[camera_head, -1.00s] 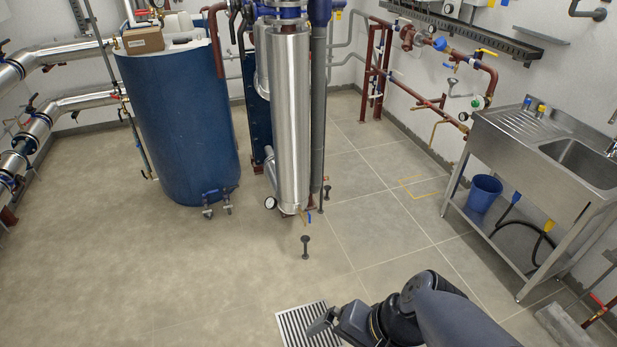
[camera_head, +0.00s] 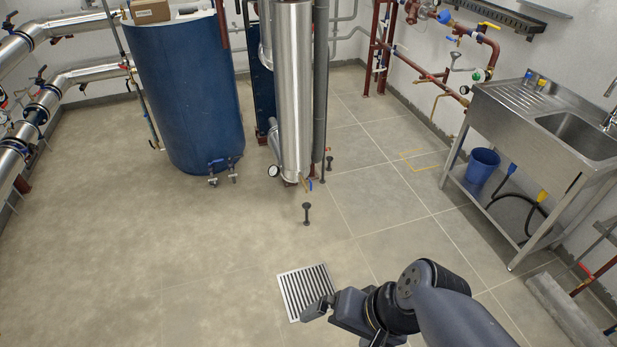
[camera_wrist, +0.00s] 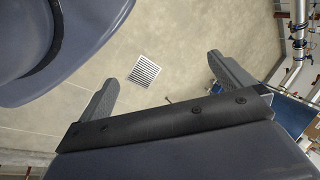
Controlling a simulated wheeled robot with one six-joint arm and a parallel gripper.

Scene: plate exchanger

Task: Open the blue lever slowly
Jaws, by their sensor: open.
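A small blue lever (camera_head: 309,184) shows at the foot of the tall steel cylinder (camera_head: 293,90), low near the floor. Another blue lever (camera_head: 453,40) is on the red pipes at the right wall. I cannot tell which is the task's lever. My gripper (camera_head: 318,308) is over the floor near the drain, far from all of them. In the wrist view my gripper (camera_wrist: 161,70) is open and empty, fingers wide apart.
A floor drain (camera_head: 308,292) lies by my gripper. A short black post (camera_head: 306,213) stands on the floor before the cylinder. A steel sink bench (camera_head: 500,110) with a blue bucket (camera_head: 482,166) is at the right. Insulated pipes (camera_head: 75,78) line the left.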

